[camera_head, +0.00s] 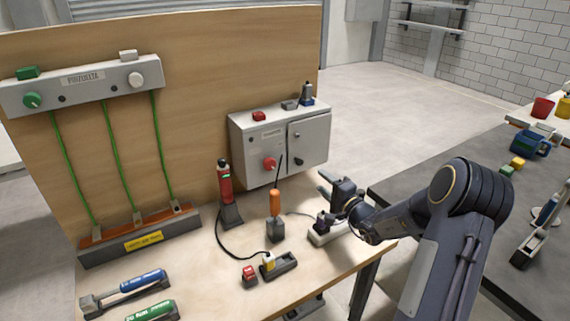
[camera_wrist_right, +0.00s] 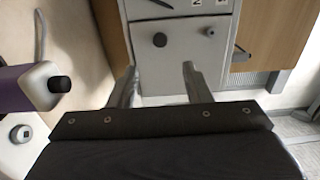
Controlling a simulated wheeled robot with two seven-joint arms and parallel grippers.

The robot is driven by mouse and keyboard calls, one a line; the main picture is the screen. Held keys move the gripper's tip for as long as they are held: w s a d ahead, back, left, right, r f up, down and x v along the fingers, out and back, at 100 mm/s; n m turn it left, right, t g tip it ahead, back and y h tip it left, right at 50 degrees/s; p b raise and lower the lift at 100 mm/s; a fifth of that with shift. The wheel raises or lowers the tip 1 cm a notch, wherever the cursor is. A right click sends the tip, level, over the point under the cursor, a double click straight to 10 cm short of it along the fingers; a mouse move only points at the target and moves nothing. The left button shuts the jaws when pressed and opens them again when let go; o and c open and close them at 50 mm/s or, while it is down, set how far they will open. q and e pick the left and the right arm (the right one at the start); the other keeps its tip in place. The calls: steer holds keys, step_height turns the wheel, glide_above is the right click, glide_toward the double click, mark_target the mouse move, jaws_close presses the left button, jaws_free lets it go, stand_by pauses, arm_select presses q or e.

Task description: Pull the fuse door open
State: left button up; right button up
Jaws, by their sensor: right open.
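The fuse door (camera_head: 309,142) is the right-hand grey panel of a grey box (camera_head: 250,152) fixed to the wooden backboard. It looks closed. It carries a small dark knob (camera_head: 298,163). In the right wrist view the door (camera_wrist_right: 180,62) is straight ahead, with its dark knob (camera_wrist_right: 160,40) and a small round lock (camera_wrist_right: 209,31). My right gripper (camera_head: 322,184) is open and empty, in front of and a little below the door. In the wrist view its two fingers (camera_wrist_right: 160,70) stand apart below the knob, not around it. My left gripper is not in view.
A red knob (camera_head: 270,163) sits on the box's left part. An orange-handled tool (camera_head: 275,203) and a red tool (camera_head: 225,182) stand upright on the wooden bench (camera_head: 205,280). A small device (camera_head: 325,230) lies below my right gripper. A dark table (camera_head: 440,160) is at the right.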

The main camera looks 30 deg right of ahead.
mark_target(301, 163)
steer(key=w+p, duration=0.1)
steer(key=w, duration=0.3)
steer(key=w+p, duration=0.1)
steer(key=w, duration=0.3)
steer(key=w+a+p, duration=0.1)
steer(key=w, duration=0.2)
steer(key=shift+w, duration=0.4)
jaws_close()
